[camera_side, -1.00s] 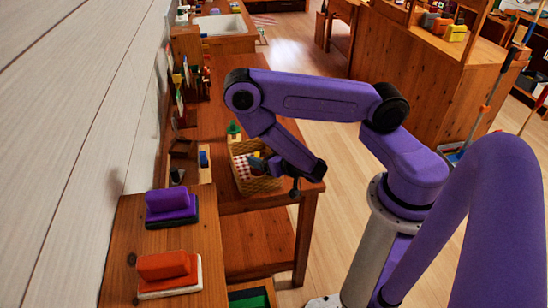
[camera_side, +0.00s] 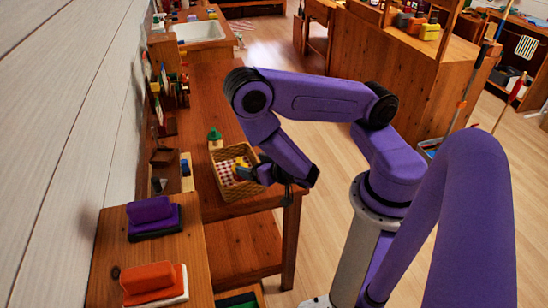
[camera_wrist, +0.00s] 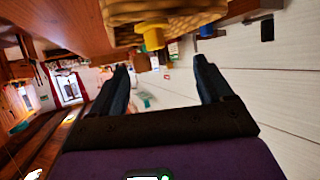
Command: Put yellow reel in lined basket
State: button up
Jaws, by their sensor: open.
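The lined basket (camera_side: 226,190) is woven, with a red-and-white checked cloth inside, and stands on the wooden bench. The yellow reel (camera_side: 241,162) shows in the side view within the basket's outline, partly hidden by my gripper. In the wrist view a yellow piece (camera_wrist: 152,37) shows beside the woven basket (camera_wrist: 185,10). My gripper (camera_side: 246,173) is at the right side of the basket, close to the yellow reel. In the wrist view its two fingers (camera_wrist: 162,75) are spread with nothing between them. I cannot tell whether a finger touches the reel.
A green object (camera_side: 214,134) stands just behind the basket. Dark and blue items (camera_side: 184,168) lie left of it. Purple (camera_side: 153,217) and orange (camera_side: 152,280) blocks sit on the nearer wooden top. The bench behind the basket is mostly clear.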

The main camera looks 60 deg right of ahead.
jog(key=s+a+r+n+g+y, duration=0.3)
jog(key=s+a+g+y, duration=0.15)
jog(key=a, duration=0.45)
jog(key=s+a+r+n+g+y, duration=0.3)
jog(key=s+a+g, duration=0.2)
jog(key=a, duration=0.3)
jog(key=s+d+r+n+g+h, duration=0.2)
jog(key=s+d+r+n, duration=0.6)
jog(key=r, duration=0.4)
jog(key=shift+s+d+r+n+g+h, duration=0.2)
jog(key=shift+s+r+n+g+h, duration=0.15)
jog(key=shift+s+n+h, duration=0.55)
